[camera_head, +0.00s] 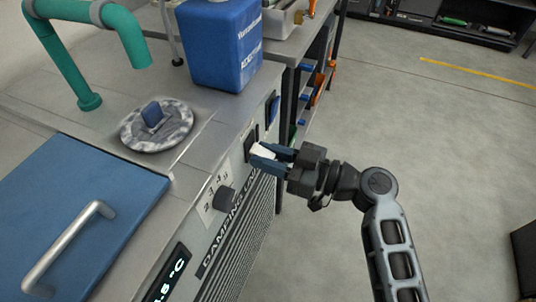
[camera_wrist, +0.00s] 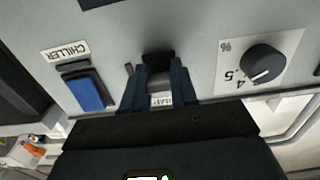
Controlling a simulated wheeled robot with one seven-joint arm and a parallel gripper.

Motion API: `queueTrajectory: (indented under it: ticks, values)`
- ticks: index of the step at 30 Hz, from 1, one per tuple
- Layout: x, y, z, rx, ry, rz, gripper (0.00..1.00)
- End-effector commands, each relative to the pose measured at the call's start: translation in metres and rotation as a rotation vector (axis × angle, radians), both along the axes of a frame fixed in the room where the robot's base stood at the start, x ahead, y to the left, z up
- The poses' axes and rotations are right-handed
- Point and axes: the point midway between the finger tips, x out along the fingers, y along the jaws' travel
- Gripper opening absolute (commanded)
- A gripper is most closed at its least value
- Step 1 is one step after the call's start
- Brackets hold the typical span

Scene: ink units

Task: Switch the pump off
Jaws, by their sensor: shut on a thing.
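The unit's front panel (camera_wrist: 205,60) fills much of the wrist view. My gripper (camera_head: 264,156) is at this panel. Which way the switch is tipped is hidden. Left of it is a blue rocker switch (camera_wrist: 87,90) under a label reading CHILLER (camera_wrist: 65,51). That blue switch also shows in the head view (camera_head: 273,111).
A black knob (camera_wrist: 264,64) with a number scale sits beside the fingers; it also shows in the head view (camera_head: 223,198). A blue container (camera_head: 220,45), a round lid (camera_head: 158,126) and a teal pipe (camera_head: 88,75) are on top.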

Motion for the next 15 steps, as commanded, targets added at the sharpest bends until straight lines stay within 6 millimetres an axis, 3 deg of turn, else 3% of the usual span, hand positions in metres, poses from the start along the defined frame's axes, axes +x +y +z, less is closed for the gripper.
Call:
queueTrajectory:
  ticks: [3,15]
  values:
    - [0.0000,-0.0001,-0.0003,0.000,0.000,0.000,0.00]
    - [0.0008,0.0007,-0.0074,0.036,-0.015,-0.002,0.00]
